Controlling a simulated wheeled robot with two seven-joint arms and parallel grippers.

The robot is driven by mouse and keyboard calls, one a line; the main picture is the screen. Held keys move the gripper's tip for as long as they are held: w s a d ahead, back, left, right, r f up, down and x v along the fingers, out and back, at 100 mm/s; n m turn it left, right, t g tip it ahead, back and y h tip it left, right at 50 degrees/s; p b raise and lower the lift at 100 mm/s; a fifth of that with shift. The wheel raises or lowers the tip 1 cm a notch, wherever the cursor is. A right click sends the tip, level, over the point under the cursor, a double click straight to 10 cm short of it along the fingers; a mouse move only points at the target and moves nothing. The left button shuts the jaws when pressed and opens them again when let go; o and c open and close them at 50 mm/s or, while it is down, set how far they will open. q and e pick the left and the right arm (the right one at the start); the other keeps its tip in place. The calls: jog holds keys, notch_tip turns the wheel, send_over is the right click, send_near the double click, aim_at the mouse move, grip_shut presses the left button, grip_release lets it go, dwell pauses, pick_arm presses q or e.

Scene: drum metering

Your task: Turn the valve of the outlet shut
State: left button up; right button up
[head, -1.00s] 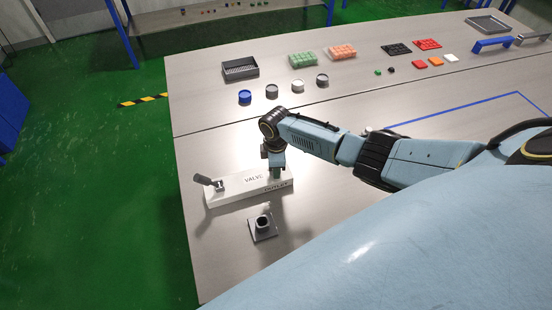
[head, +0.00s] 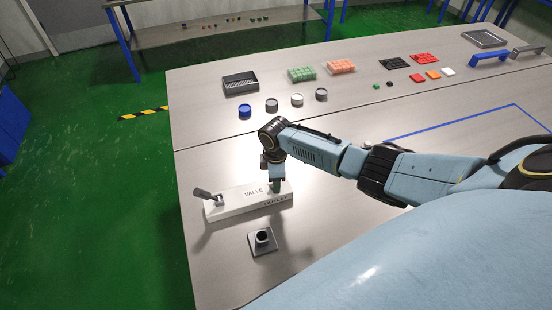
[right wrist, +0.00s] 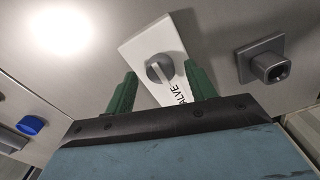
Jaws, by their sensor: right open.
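A white block (head: 232,205) marked VALVE and OUTLET lies on the grey table; it also shows in the right wrist view (right wrist: 150,39). A round grey valve knob with a raised bar handle (right wrist: 160,68) sits on it, seen in the right wrist view. My right gripper (head: 275,187) points down over the block's OUTLET end and hides the knob in the head view. In the right wrist view its green fingers (right wrist: 160,76) are apart, one to each side of the knob; contact is not visible. My left gripper is not in view.
A grey lever (head: 204,194) stands at the block's left end. A grey square-based socket (head: 262,240) stands in front of the block. Several round containers (head: 272,105), trays and small pieces are farther back. The table's left edge is near the block.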

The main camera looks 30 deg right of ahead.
notch_tip(320, 180, up, 12)
jog(key=shift+p, duration=0.35)
jog(key=shift+f, duration=0.15)
dwell(0.3)
